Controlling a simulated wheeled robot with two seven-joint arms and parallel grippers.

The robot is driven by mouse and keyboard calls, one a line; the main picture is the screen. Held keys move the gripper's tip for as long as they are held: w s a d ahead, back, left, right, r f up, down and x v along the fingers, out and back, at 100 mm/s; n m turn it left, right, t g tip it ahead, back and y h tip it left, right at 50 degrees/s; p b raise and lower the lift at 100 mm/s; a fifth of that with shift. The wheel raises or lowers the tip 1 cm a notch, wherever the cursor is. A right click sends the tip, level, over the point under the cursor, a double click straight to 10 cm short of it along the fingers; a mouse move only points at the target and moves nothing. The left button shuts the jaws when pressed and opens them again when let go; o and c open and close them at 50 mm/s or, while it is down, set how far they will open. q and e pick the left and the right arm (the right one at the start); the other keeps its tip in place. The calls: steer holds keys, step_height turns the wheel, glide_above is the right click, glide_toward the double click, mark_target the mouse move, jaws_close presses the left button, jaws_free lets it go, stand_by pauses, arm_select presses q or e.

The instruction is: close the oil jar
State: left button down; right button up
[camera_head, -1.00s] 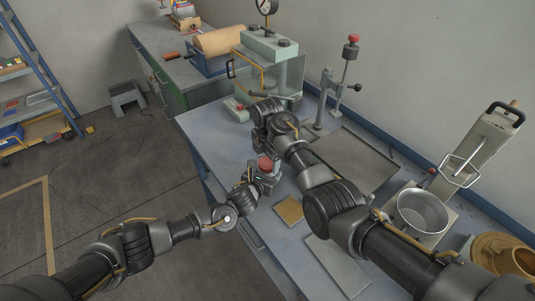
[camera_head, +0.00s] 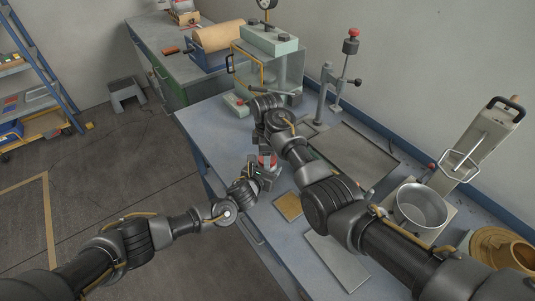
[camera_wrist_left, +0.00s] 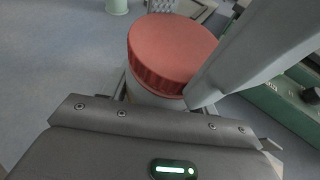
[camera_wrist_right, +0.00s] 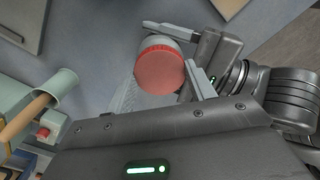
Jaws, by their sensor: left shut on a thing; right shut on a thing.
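The oil jar is a pale jar (camera_wrist_left: 150,94) with a ribbed red lid (camera_wrist_left: 172,50) on its mouth, at the near edge of the bench. In the head view the lid (camera_head: 265,161) is partly covered by gripper parts. My left gripper (camera_head: 262,180) is shut around the jar body, below the lid. My right gripper (camera_wrist_right: 160,76) comes from the other side and is shut on the red lid (camera_wrist_right: 158,72). In the right wrist view the pale jar (camera_wrist_right: 160,41) shows just past the lid. Whether the lid is fully tight cannot be seen.
A tan square (camera_head: 288,206) and a grey plate (camera_head: 337,260) lie right of the jar. A metal pot (camera_head: 422,206) stands farther right. A shallow tray (camera_head: 357,160), a red-knobbed stand (camera_head: 349,45) and a green-framed press (camera_head: 270,60) are behind. Bare bench lies left of the jar.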

steer(key=m, duration=0.5)
steer(key=shift+m, duration=0.3)
arm_select(q)
steer(key=shift+s, duration=0.1)
arm_select(e)
steer(key=m, duration=0.3)
steer(key=o, duration=1.1)
steer(key=shift+a+r, duration=0.1)
steer(key=shift+r, duration=2.2)
steer(key=shift+c, duration=0.5)
